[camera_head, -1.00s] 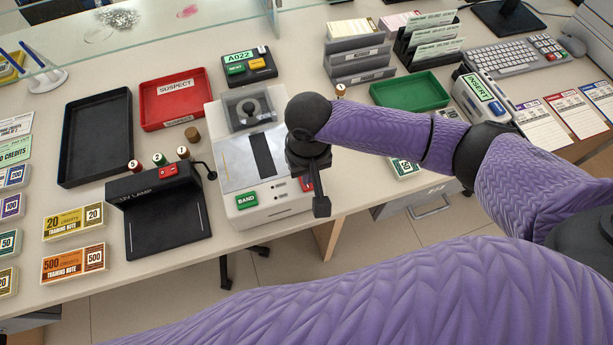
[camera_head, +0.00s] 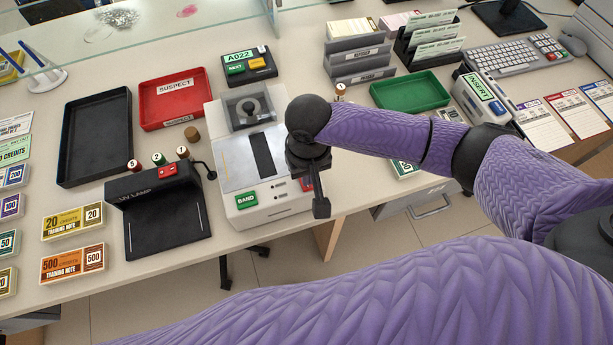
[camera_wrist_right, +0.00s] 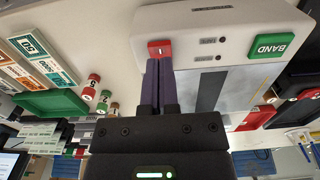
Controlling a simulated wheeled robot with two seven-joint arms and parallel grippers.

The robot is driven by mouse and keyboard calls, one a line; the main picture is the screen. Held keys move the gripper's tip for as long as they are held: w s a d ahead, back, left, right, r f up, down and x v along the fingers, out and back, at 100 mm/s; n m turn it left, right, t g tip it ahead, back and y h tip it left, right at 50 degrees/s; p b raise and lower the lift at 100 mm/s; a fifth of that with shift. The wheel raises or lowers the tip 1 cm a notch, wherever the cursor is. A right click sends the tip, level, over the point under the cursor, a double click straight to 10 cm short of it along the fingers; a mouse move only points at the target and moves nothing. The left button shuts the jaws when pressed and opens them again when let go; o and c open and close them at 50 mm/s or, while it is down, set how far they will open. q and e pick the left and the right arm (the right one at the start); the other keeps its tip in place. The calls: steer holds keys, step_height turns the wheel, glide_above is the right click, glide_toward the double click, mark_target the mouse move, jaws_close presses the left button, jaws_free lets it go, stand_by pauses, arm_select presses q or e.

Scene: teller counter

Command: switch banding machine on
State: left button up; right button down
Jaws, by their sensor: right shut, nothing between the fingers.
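The banding machine (camera_head: 238,170) is a pale box on the counter with a green BAND button (camera_head: 246,199) on its front left. In the right wrist view the machine (camera_wrist_right: 200,25) shows with the BAND button (camera_wrist_right: 272,46) and a red rocker switch (camera_wrist_right: 160,46). My right gripper (camera_head: 321,207) is over the machine's front right corner and mostly covers the red switch in the head view. In the right wrist view its purple fingers (camera_wrist_right: 159,62) are shut together, empty, with the tips at the red switch. They appear to touch it. My left gripper is out of view.
A black UV lamp (camera_head: 160,205) stands left of the machine. A red SUSPECT tray (camera_head: 205,95) and a black tray (camera_head: 66,150) lie behind it. A green tray (camera_head: 410,92) and card holders (camera_head: 357,60) are at the right. The counter's front edge is close to the machine.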

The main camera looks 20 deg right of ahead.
steer(key=shift+f, duration=0.25)
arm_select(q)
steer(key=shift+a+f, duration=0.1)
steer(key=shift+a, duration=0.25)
arm_select(e)
steer(key=shift+f, duration=0.1)
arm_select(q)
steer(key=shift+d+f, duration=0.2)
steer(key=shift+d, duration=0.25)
arm_select(e)
steer(key=shift+f, duration=0.4)
